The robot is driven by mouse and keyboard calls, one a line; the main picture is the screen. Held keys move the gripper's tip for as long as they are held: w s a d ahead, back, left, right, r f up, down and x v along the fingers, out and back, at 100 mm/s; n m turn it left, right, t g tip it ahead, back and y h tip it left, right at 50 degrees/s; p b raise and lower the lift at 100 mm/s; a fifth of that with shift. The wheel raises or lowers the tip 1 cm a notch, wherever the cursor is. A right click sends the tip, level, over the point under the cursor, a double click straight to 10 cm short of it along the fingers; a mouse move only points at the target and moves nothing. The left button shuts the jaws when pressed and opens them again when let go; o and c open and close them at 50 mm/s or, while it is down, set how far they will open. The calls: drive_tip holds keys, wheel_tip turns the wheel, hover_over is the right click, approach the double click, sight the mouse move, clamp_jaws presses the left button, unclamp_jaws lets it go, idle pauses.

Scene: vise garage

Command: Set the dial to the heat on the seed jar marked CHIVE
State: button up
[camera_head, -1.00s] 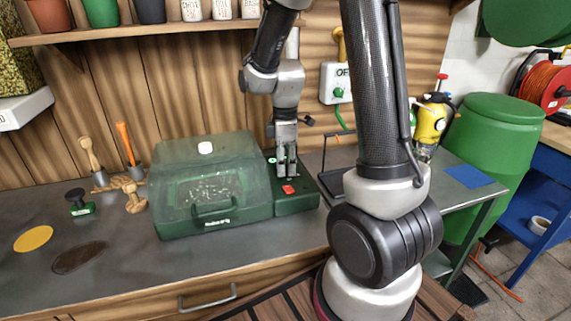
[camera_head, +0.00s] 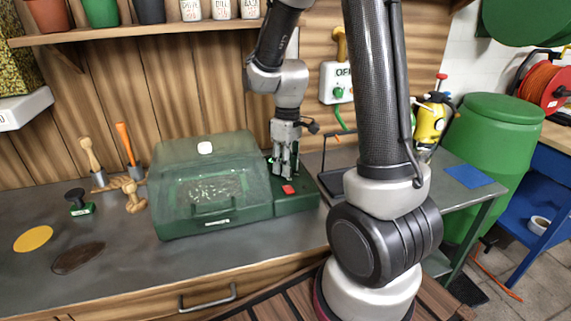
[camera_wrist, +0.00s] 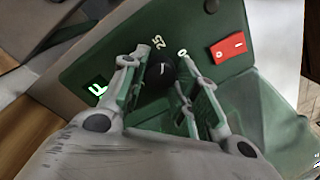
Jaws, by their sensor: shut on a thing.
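The dial (camera_wrist: 161,72) is a round black knob with a pale mark, on the green control panel (camera_wrist: 68,70) in the wrist view. The numbers 25 and 0 are printed near it; other markings are hidden. My gripper (camera_wrist: 160,66) has its fingers on both sides of the dial, shut on it. In the head view my gripper (camera_head: 285,174) points down at the panel and hides the dial. Seed jars (camera_head: 220,10) with handwritten labels stand on the shelf, cut off at the top; I cannot read their labels surely.
A red switch (camera_wrist: 228,47) and a lit green display (camera_wrist: 97,88) flank the dial. The clear-lidded green propagator (camera_head: 208,185) adjoins the panel on the left. The bench front is mostly clear.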

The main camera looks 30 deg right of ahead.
drive_tip(key=m, duration=0.5)
drive_tip(key=shift+m, duration=0.3)
drive_tip(key=m, duration=0.4)
drive_tip(key=shift+d+m, duration=0.1)
drive_tip(key=shift+m, duration=0.3)
drive_tip(key=o, duration=1)
drive_tip(key=r, duration=1.2)
drive_tip(key=shift+s+d, duration=0.15)
drive_tip(key=shift+d, duration=0.15)
